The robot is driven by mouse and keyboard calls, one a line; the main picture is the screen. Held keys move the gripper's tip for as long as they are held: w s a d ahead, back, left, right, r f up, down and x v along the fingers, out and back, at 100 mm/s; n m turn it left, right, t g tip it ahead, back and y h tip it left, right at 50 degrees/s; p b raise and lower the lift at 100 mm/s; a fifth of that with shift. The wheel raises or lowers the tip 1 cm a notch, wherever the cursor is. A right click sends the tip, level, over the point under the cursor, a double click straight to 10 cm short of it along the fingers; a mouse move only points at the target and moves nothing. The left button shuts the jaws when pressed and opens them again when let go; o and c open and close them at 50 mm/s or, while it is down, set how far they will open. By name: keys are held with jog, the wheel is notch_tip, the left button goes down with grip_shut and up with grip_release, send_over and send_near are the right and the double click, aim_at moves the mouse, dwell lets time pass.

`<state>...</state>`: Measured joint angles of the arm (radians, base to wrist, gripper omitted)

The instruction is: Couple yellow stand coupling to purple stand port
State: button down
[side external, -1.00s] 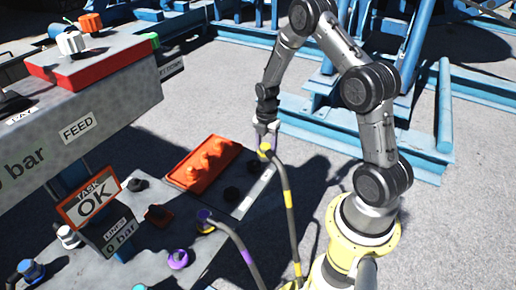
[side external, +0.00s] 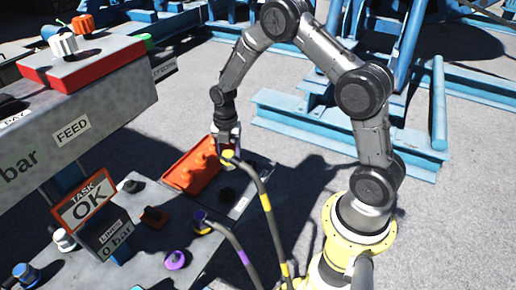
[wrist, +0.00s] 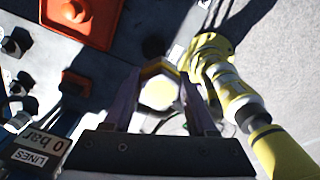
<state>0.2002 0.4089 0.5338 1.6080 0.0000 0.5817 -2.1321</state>
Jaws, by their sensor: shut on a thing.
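My gripper (side external: 229,146) is shut on the yellow stand coupling (side external: 228,156), which carries a grey hose with yellow bands. The coupling is in the air beside the orange tray. The purple port (side external: 175,259) is on the grey stand plate, lower left of my gripper and apart from it. I cannot make it out in the wrist view.
A second hose with purple bands (side external: 245,258) ends in a purple coupling (side external: 199,216) near the purple port. An orange tray (side external: 178,182) with raised knobs lies on the plate. A tilted TASK OK sign (side external: 84,201) and the "0 bar" box (side external: 115,238) stand at left.

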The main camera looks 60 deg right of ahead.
jog(key=w+a+f+n, duration=0.1)
jog(key=w+a+n, duration=0.1)
jog(key=a, duration=0.6)
jog(key=w+a+n, duration=0.2)
jog(key=w+a, duration=0.1)
jog(key=a, duration=0.4)
jog(key=n, duration=0.4)
send_near(172, 255)
jog(key=shift+w+f, duration=0.15)
jog(key=shift+f, duration=3.05)
jog(key=shift+f, duration=0.45)
jog(key=shift+c, duration=0.6)
grip_release()
notch_tip(172, 255, up, 14)
